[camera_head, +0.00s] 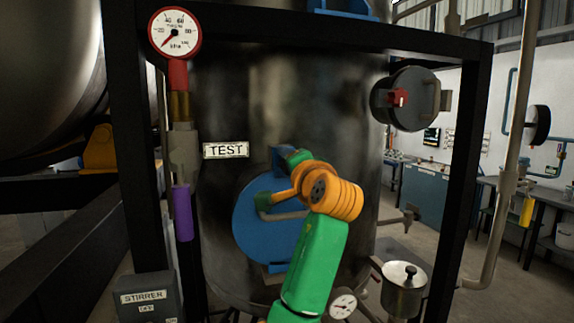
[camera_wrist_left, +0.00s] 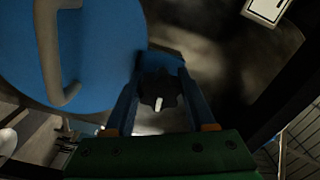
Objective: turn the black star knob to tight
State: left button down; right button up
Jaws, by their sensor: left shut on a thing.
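The black star knob (camera_wrist_left: 156,88) shows in the left wrist view, with a white mark on it. It sits at a blue tab (camera_wrist_left: 166,63) on the edge of the blue round hatch (camera_head: 250,222). My left gripper (camera_wrist_left: 161,84) has its two blue fingers on either side of the knob and is shut on it. In the head view my left gripper (camera_head: 285,159) is at the hatch's top tab, reaching in from the right; the knob cannot be made out there. My right gripper is in neither view.
The hatch has a curved grey handle (camera_head: 280,215). A TEST label (camera_head: 226,150) is on the dark tank (camera_head: 235,85) at upper left. A red-rimmed gauge (camera_head: 174,33) and purple-gripped pipe (camera_head: 183,212) stand left. Black frame posts (camera_head: 134,140) flank the tank.

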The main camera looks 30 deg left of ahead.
pick_arm(q)
jog(key=m, duration=0.5)
jog(key=shift+m, duration=0.4)
jog(key=m, duration=0.9)
jog(key=shift+d+f, duration=0.1)
jog(key=m, duration=0.4)
jog(key=shift+s+d+m, duration=0.1)
jog(key=shift+m, duration=0.5)
jog(key=c, duration=0.6)
grip_release()
jog(key=o, duration=0.4)
jog(key=shift+c, duration=0.2)
